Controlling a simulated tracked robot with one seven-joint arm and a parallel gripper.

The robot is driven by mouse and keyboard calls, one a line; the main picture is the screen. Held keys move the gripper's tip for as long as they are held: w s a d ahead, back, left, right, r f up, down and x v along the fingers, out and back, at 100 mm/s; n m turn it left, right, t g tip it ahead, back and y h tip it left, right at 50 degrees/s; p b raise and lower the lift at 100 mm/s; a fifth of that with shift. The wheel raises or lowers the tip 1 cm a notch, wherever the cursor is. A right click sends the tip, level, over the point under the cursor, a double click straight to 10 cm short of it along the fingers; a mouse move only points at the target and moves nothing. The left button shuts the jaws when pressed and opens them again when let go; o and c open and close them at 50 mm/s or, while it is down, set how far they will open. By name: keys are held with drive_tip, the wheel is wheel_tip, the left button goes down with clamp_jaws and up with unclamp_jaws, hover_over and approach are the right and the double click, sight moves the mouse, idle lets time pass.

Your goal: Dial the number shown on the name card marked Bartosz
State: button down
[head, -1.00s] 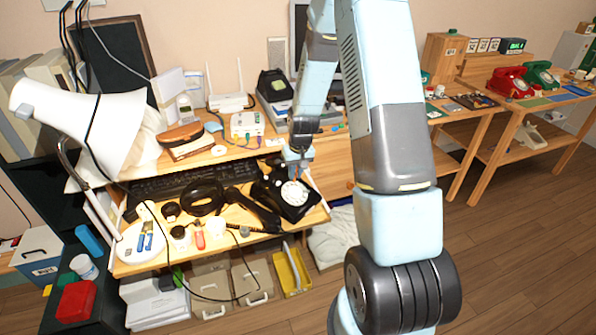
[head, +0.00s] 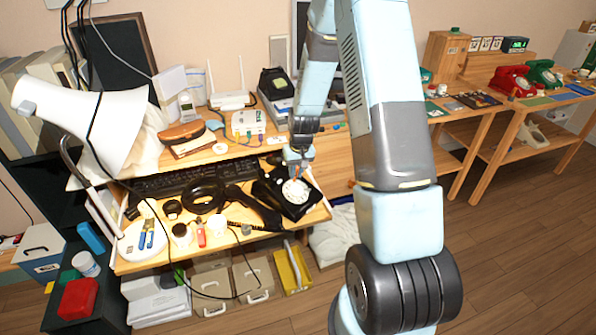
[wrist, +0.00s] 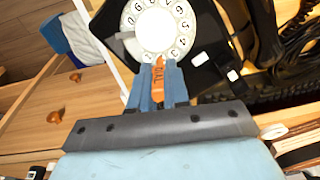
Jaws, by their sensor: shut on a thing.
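A black dial phone (head: 270,193) with a round white dial (head: 295,191) stands at the right end of the cluttered desk. In the wrist view the dial (wrist: 152,30) fills the upper middle, and its digits ring a blank white centre. My gripper (head: 298,168) is just above the dial's far edge. Its blue fingers (wrist: 158,75) are shut on a slim orange-brown stick (wrist: 158,78), which points at the dial's near rim in the wrist view. I cannot tell whether the tip touches a hole. No name card marked Bartosz is readable.
A black keyboard (head: 190,177), a black ring-shaped thing (head: 204,195) and a white lamp (head: 95,118) crowd the desk to the left. Red (head: 508,80) and green (head: 541,73) phones stand on a far-right table. Floor at the right is clear.

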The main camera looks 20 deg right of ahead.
drive_tip(key=shift+w+a+f, duration=0.1)
drive_tip(key=shift+f, duration=0.25)
idle(0.5)
drive_tip(key=shift+d+f, duration=0.15)
drive_tip(key=shift+d, duration=0.6)
drive_tip(key=shift+s+d+f, duration=0.25)
drive_tip(key=shift+s+d, duration=0.1)
drive_tip(key=shift+d, duration=0.05)
